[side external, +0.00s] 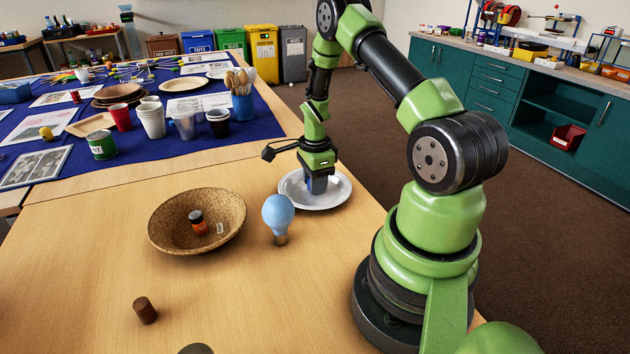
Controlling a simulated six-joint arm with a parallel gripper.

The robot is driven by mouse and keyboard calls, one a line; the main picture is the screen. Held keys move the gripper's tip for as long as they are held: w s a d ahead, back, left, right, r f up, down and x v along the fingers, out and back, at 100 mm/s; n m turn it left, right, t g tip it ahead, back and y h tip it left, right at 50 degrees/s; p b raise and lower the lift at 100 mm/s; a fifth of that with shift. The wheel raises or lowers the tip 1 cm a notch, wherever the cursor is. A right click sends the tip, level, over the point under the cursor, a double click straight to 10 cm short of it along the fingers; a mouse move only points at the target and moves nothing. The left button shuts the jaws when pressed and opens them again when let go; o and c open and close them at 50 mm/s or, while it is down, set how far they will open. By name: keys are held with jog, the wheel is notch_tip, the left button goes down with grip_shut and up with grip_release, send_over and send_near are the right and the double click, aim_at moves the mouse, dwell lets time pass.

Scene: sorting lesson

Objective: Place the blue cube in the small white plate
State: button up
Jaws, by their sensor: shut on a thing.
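The small white plate (341,198) lies on the wooden table near its right edge. My gripper (317,179) points down over the middle of the plate, shut on the blue cube (317,186). The cube shows low between the fingers, within the plate's rim as seen from here. I cannot tell whether it touches the plate's surface. The fingers hide part of the cube.
A light-blue bulb (278,214) stands just left of the plate's front. A brown bowl (165,222) holds a small dark jar with an orange band (197,222). A brown cylinder (145,310) stands at front left. Cups crowd the blue cloth (190,147) behind.

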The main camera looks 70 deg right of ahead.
jog(key=shift+f, duration=0.1)
jog(key=o, duration=0.9)
jog(key=w+a+r+n+t, duration=0.1)
jog(key=a+r+n, duration=0.2)
jog(key=r, duration=0.7)
jog(key=w+a+r+n+t, duration=0.1)
jog(key=a+r+n, duration=0.15)
jog(key=r, duration=0.75)
jog(key=s+a+r+n+t, duration=0.1)
jog(key=s+a+r+n, duration=0.2)
jog(key=s+a+n, duration=0.1)
jog(key=s+a+r+n+t+y, duration=0.1)
jog(key=s+a+r+n+t, duration=0.1)
jog(key=s+a+r+n, duration=0.2)
jog(key=s+a+r+n+t+y, duration=0.1)
jog(key=s+a+r+n+t, duration=0.1)
jog(key=a+n, duration=0.7)
jog(key=shift+s+a+r, duration=0.8)
jog(key=shift+s+a, duration=0.3)
jog(key=shift+s, duration=0.1)
